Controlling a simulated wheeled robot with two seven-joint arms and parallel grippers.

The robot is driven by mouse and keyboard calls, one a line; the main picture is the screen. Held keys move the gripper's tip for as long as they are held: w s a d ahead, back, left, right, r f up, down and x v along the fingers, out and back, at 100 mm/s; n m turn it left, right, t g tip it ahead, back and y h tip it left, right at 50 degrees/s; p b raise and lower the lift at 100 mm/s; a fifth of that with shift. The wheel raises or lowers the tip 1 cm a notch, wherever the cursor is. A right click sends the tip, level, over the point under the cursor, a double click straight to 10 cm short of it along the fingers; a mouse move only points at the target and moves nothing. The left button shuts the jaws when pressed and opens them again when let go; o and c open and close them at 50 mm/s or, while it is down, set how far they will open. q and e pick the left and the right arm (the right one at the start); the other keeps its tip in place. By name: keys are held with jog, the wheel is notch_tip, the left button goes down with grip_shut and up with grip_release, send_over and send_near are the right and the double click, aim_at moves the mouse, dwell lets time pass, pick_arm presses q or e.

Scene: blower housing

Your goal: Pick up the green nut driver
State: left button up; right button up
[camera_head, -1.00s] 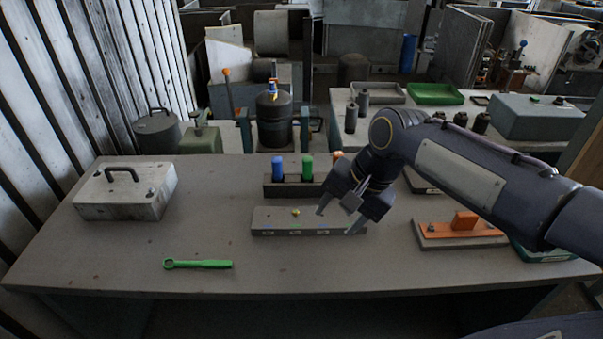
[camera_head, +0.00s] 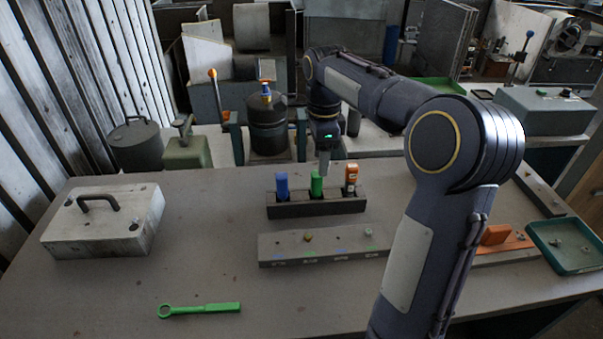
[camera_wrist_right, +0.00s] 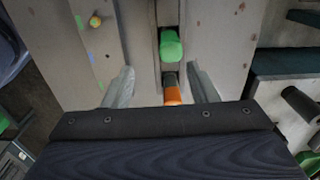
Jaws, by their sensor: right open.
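The green nut driver (camera_head: 317,184) stands upright in the middle of a dark rack (camera_head: 300,208), between a blue driver (camera_head: 282,187) and an orange driver (camera_head: 351,179). My right gripper (camera_head: 325,170) points down at the rack, just above and behind the green handle in the head view. In the right wrist view the jaws (camera_wrist_right: 160,74) are open and empty. There the green handle (camera_wrist_right: 171,47) shows just beyond the fingertips, and the orange handle (camera_wrist_right: 172,92) lies between the fingers in the picture. My left gripper is out of view.
A grey block (camera_head: 290,249) with small nuts stands in front of the rack. A green ring wrench (camera_head: 205,309) lies on the table (camera_head: 110,290). A grey box (camera_head: 110,228) stands at left, a green tray (camera_head: 570,262) at right. My right arm hides part of the table.

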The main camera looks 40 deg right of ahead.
aim_at(317, 173)
jog(key=shift+w, duration=0.3)
jog(key=shift+w+d+f, duration=0.1)
jog(key=shift+w+f, duration=0.15)
jog(key=shift+f, duration=0.1)
jog(key=shift+w+f, duration=0.2)
jog(key=shift+f, duration=3.35)
grip_shut()
